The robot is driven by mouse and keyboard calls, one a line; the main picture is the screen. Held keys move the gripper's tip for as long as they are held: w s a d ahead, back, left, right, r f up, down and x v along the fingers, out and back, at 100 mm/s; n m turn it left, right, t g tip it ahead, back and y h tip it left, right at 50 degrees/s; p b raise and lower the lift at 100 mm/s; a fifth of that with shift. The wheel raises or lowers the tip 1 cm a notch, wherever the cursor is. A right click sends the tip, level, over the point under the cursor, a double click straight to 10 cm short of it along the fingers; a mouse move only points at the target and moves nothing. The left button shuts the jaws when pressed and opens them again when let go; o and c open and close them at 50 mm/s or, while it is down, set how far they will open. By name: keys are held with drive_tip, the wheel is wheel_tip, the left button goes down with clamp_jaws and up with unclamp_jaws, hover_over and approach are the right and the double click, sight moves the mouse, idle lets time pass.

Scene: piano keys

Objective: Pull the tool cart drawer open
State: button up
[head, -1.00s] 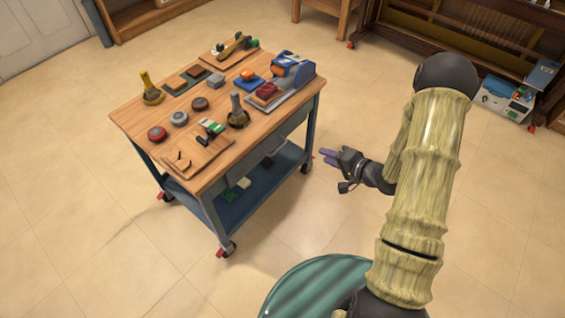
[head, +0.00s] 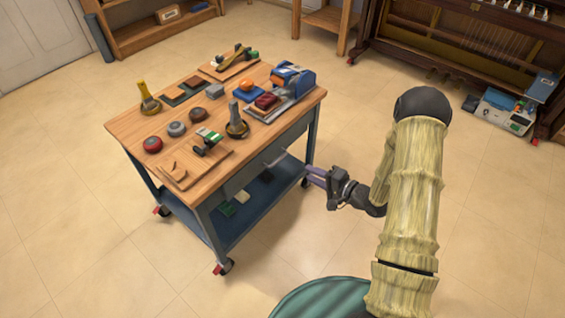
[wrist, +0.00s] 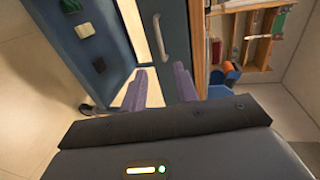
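The tool cart (head: 133,134) has a wooden top, blue-grey legs and a blue lower shelf. Its grey drawer front (head: 252,168) lies under the top on the side facing my arm and looks flush with the frame. A pale bar handle (head: 276,156) is on it. In the wrist view the drawer front (wrist: 177,50) stands upright, with the handle (wrist: 158,37) beyond my fingertips. My gripper (head: 312,176) is beside the cart's right leg, with its purple fingers pointing toward the cart. In the wrist view my gripper (wrist: 158,75) is open and empty, its fingers apart and short of the handle.
Tools, knobs and blocks crowd the cart top, including a blue device (head: 293,80). The lower shelf (head: 245,208) holds small items. A piano frame (head: 450,40) and an electronic box (head: 505,112) stand at the back right. Floor around the cart is clear.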

drive_tip(key=b+x, duration=0.3)
drive_tip(key=x, duration=1)
clamp_jaws()
